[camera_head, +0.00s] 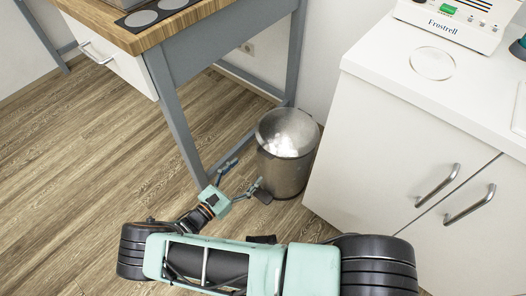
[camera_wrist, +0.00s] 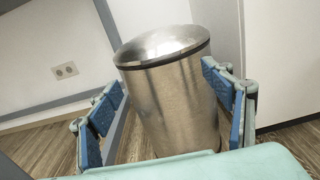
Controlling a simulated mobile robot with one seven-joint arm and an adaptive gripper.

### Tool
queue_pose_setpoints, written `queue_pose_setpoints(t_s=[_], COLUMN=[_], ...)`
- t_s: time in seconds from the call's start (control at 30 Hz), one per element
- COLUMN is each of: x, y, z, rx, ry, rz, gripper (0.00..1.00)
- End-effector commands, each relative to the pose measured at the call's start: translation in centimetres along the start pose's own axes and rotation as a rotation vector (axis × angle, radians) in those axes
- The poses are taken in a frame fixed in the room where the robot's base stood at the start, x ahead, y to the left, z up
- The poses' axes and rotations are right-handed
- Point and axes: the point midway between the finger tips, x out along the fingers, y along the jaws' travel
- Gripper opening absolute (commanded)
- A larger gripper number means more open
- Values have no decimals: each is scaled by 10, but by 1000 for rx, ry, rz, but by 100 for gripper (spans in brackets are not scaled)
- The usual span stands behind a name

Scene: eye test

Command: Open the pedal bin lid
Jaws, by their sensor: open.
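The pedal bin (camera_head: 284,172) is a brushed metal cylinder standing on the floor between the blue-grey table leg and the white cabinet. Its shiny domed lid (camera_head: 287,131) is down; in the wrist view the lid (camera_wrist: 163,44) rests on a dark rim band above the bin body (camera_wrist: 172,105). My gripper (camera_head: 246,180) is open and empty, low at the near left side of the bin. In the wrist view its blue-padded fingers stand left and right of the bin in the picture. Whether they touch it I cannot tell. The pedal is not visible.
A wood-topped table (camera_head: 135,35) with a drawer stands at the left; its leg (camera_head: 180,125) is close to my gripper. A white cabinet (camera_head: 400,150) with metal handles stands right of the bin. A wall socket (camera_wrist: 65,70) is behind. Wooden floor (camera_head: 85,170) at the left is clear.

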Motion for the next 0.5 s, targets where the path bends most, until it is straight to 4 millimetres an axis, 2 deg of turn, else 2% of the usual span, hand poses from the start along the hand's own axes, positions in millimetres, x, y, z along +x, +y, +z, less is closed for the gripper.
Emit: queue_pose_setpoints(t_s=[0.17, 0.5], x=[10, 72], y=[-3, -2], z=[-6, -6], rx=[-12, -11], ry=[-11, -10], rz=[16, 13], gripper=[74, 74])
